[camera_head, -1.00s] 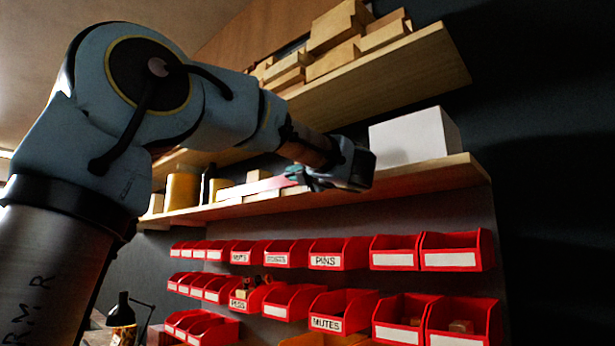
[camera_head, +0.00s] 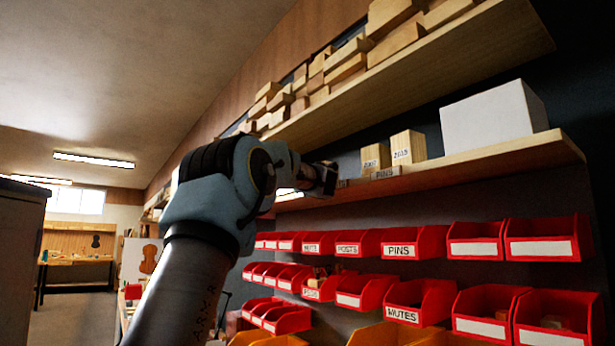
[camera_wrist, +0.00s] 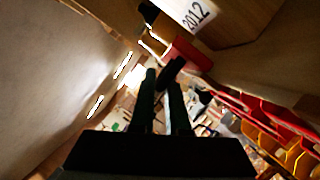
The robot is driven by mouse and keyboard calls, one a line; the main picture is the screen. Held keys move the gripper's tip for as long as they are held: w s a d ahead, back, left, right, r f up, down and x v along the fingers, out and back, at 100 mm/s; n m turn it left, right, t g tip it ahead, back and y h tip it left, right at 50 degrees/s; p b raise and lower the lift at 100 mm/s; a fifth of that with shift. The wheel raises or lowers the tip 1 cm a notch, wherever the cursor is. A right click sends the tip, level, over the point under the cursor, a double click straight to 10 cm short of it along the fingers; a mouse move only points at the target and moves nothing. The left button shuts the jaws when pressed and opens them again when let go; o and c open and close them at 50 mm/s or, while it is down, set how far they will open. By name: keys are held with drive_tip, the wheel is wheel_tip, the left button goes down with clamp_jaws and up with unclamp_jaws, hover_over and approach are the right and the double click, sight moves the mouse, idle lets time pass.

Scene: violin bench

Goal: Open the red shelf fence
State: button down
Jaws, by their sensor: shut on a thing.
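A red bar-like piece (camera_wrist: 188,54), which looks like the end of the red shelf fence, shows in the wrist view beside a wooden block marked 2012 (camera_wrist: 205,18). My gripper (camera_wrist: 165,82) is just below it, its two dark fingers close together. A small dark piece (camera_wrist: 172,70) sits at the fingertips, and the jaws are shut on it. I cannot tell whether it joins the red piece. In the head view my gripper (camera_head: 326,179) is at the front edge of the middle shelf (camera_head: 480,160), left of the labelled blocks. My arm hides the shelf farther left.
Two wooden blocks (camera_head: 407,147) and a white box (camera_head: 493,116) stand on the middle shelf. Wood pieces (camera_head: 395,42) fill the shelf above. Rows of red bins (camera_head: 412,243) hang below, with yellow bins under them. The room is open at the left.

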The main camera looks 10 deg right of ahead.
drive_tip(key=shift+w+a+r, duration=0.15)
drive_tip(key=shift+w+a, duration=0.15)
drive_tip(key=shift+w, duration=0.2)
drive_tip(key=c, duration=0.9)
unclamp_jaws()
drive_tip(key=b+v, duration=0.5)
drive_tip(key=v, duration=0.6)
drive_tip(key=shift+w, duration=0.1)
